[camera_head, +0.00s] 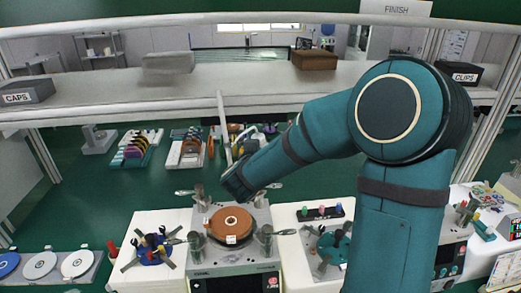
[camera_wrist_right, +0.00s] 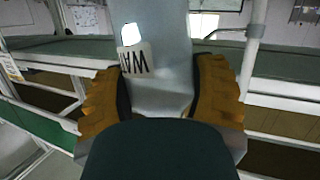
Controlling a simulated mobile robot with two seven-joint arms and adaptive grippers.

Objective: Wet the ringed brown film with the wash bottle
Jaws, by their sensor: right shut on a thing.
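My right gripper (camera_wrist_right: 160,95) is shut on a pale translucent wash bottle (camera_wrist_right: 160,60), with orange-brown finger pads on both sides. A white label with dark letters, partly cut off, shows on the bottle. In the head view my right arm reaches in from the right, ending above and behind the middle machine. A thin pale upright shape there seems to be part of the bottle; its tip's aim is unclear. My left gripper is out of view.
Metal posts and knobs stand around the brown film. A blue fixture (camera_head: 152,248) is to its left and a teal one (camera_head: 330,245) to its right. Film discs lie on a tray (camera_head: 98,262) at far left. A shelf (camera_head: 110,91) spans the back.

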